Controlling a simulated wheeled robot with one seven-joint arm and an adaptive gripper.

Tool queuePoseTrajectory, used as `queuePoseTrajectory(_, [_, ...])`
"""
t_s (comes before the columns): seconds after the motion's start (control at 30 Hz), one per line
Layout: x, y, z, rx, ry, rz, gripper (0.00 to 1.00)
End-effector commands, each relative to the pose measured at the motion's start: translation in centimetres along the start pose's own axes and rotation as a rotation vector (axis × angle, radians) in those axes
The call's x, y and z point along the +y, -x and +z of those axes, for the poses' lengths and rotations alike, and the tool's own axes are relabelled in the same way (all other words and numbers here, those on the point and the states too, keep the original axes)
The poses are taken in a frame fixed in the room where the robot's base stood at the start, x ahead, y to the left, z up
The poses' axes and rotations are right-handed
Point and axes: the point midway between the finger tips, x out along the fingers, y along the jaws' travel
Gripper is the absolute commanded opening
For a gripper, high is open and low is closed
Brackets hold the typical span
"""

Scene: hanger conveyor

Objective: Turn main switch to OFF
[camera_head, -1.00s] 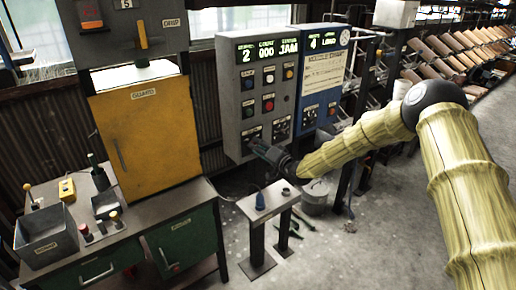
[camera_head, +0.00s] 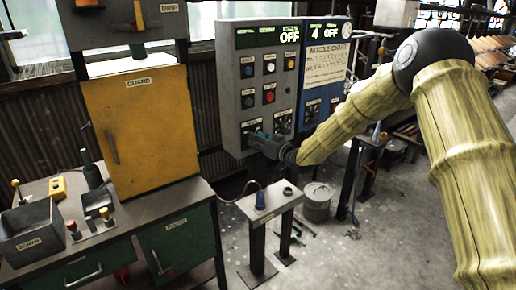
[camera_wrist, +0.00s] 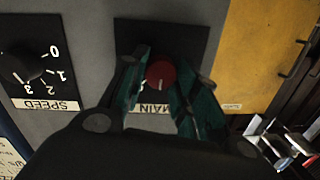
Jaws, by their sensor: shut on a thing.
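The main switch is a round red knob (camera_wrist: 160,74) on a black plate, above an upside-down MAIN label (camera_wrist: 150,107) in the wrist view. My gripper (camera_head: 258,138) is at the lower left of the grey control panel (camera_head: 233,110). Its green fingers lie on both sides of the red knob and are shut on it. In the head view the knob is hidden behind my gripper. The grey panel's display (camera_head: 290,35) reads OFF. The blue panel's display (camera_head: 324,30) reads 4 OFF. The knob's exact pointer position is hard to read.
A SPEED dial (camera_wrist: 25,68) is beside the main switch. Several coloured buttons (camera_head: 269,92) sit above my gripper. A yellow GUARD door (camera_head: 145,130) stands left. A small metal stand (camera_head: 270,203) is below, with a grey bucket (camera_head: 317,203) on the floor nearby.

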Motion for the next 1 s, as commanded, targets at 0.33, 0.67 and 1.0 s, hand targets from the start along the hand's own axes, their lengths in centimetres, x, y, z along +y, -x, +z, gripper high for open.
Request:
queuePoseTrajectory(0.33, [-0.08,-0.08,0.48,-0.017,0.331,0.025,0.06])
queuePoseTrajectory(0.67, [-0.17,-0.04,0.36,-0.031,0.604,0.046,0.06])
queuePoseTrajectory(1.0, [-0.28,-0.04,0.11,-0.039,0.766,0.059,0.06])
